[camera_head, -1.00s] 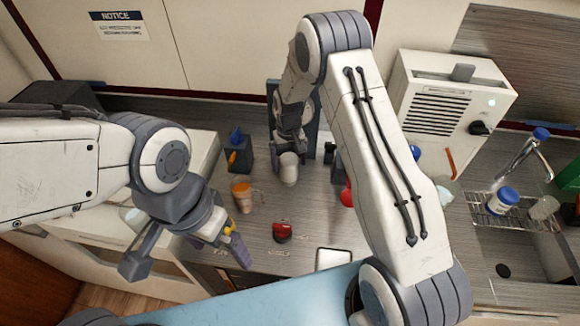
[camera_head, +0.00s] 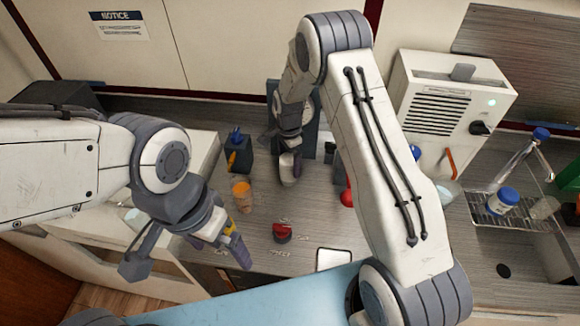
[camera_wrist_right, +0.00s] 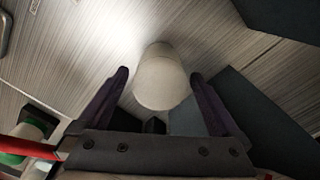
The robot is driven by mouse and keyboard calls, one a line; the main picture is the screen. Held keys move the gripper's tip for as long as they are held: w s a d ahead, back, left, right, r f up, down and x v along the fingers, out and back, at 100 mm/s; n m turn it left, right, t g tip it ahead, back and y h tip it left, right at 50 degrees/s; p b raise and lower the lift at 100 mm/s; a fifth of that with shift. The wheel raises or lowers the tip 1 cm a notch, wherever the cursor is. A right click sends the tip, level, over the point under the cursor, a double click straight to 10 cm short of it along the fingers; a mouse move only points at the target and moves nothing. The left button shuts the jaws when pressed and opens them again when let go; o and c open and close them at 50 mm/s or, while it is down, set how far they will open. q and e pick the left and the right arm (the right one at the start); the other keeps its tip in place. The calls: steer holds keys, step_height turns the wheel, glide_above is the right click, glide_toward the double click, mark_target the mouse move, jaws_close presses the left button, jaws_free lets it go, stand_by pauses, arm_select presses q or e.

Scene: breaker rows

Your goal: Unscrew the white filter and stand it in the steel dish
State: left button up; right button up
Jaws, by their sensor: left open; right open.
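The white filter (camera_head: 287,172) is a pale cylinder at the foot of a dark upright panel, below my right gripper (camera_head: 287,158). In the right wrist view the filter (camera_wrist_right: 160,80) lies between the two spread fingers of my right gripper (camera_wrist_right: 160,85), with a gap on both sides. The gripper hides what the filter is fixed to. My left gripper (camera_head: 218,247) is open and empty at the counter's front left. A pale, flat rectangular piece (camera_head: 333,259) lies at the front edge; I cannot tell whether it is the steel dish.
An orange cup (camera_head: 242,196) and a red-and-black object (camera_head: 282,232) stand left of centre. A dark holder (camera_head: 238,158) is behind them. A red item (camera_head: 347,195) is beside my right arm. A white machine (camera_head: 445,105) and a sink rack (camera_head: 498,210) are at right.

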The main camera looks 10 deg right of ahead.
steer(key=c, duration=1.2)
steer(key=n, duration=0.4)
steer(key=shift+c, duration=0.2)
steer(key=n, duration=1.3)
steer(key=o, duration=1.2)
steer(key=shift+o, duration=0.2)
